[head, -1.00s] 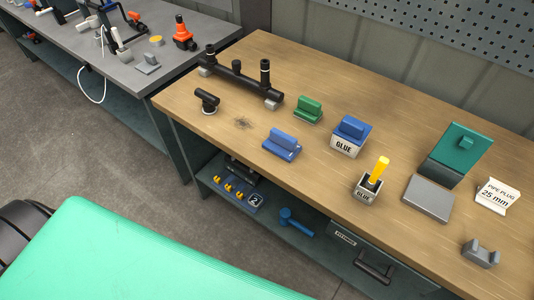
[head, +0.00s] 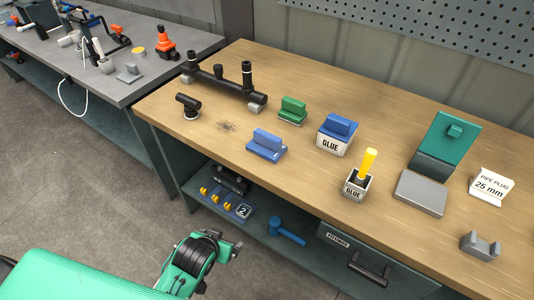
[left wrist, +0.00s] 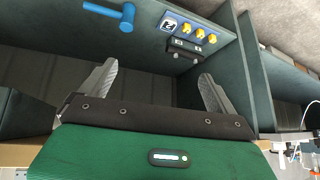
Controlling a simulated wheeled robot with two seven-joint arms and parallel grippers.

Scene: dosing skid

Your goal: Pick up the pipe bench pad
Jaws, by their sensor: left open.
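Two pads with raised grips lie on the wooden bench top (head: 400,130) in the head view: a green one (head: 292,110) near the pipe, and a blue one (head: 266,146) nearer the front edge. I cannot tell which is the pipe bench pad. The black pipe assembly (head: 218,84) lies at the back left of the bench. My left gripper shows at the bottom of the head view, in front of the bench and apart from both pads. In the left wrist view my left gripper (left wrist: 158,70) is open and empty, with no pad in view. My right gripper is not in view.
A blue-topped glue box (head: 334,140), a glue pot (head: 355,187) with a yellow handle, and a green stand (head: 443,138) occupy the bench's middle and right. The lower shelf holds a blue hammer (head: 287,233) and yellow fittings (head: 220,198). A drawer (head: 365,260) is below right.

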